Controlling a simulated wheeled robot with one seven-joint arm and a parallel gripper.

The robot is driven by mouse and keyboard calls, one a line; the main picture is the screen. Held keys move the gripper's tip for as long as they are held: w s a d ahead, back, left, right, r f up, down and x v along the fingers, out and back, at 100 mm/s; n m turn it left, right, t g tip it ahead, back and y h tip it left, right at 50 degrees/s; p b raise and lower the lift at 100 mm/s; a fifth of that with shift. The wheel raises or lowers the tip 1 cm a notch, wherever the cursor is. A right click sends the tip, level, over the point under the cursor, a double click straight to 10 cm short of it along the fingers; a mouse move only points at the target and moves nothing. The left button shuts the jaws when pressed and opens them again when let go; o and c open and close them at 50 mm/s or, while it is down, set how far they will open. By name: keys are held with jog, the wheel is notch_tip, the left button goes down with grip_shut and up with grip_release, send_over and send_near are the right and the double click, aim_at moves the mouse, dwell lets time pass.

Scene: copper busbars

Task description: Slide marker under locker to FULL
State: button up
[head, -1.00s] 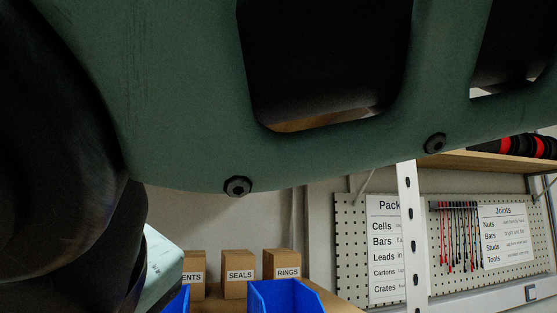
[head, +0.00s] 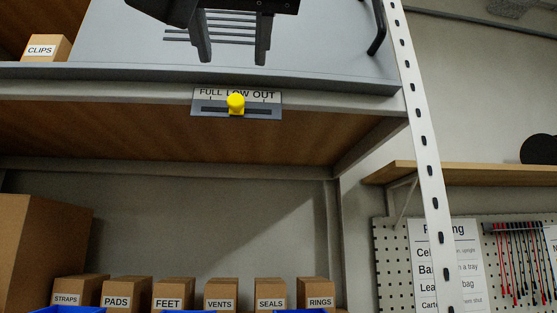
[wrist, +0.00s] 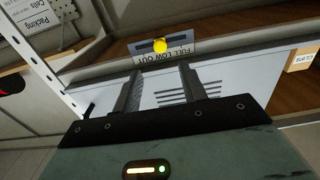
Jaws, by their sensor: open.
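The yellow marker (head: 236,103) sits on a slotted label plate (head: 203,110) reading FULL, LOW, OUT from left to right. The marker stands at the middle of the slot, at LOW. The plate is on the shelf's front edge, below the grey locker (head: 325,45). My gripper (head: 233,52) is open and empty, in front of the locker and above the marker in the head view. In the wrist view, the marker (wrist: 160,46) shows beyond the gap between the two fingers of my gripper (wrist: 160,72), apart from them.
A black handle (head: 378,28) is at the locker's right side. A CLIPS box (head: 45,48) is at the shelf's left. A white perforated upright (head: 428,170) stands to the right. Labelled boxes (head: 221,292) and blue bins line the shelf below. The space below the plate looks clear.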

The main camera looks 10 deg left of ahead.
aim_at(234, 99)
jog(key=p+x, duration=0.3)
jog(key=x, duration=0.7)
jog(key=shift+a, duration=0.15)
grip_shut()
jog(key=shift+a, duration=0.1)
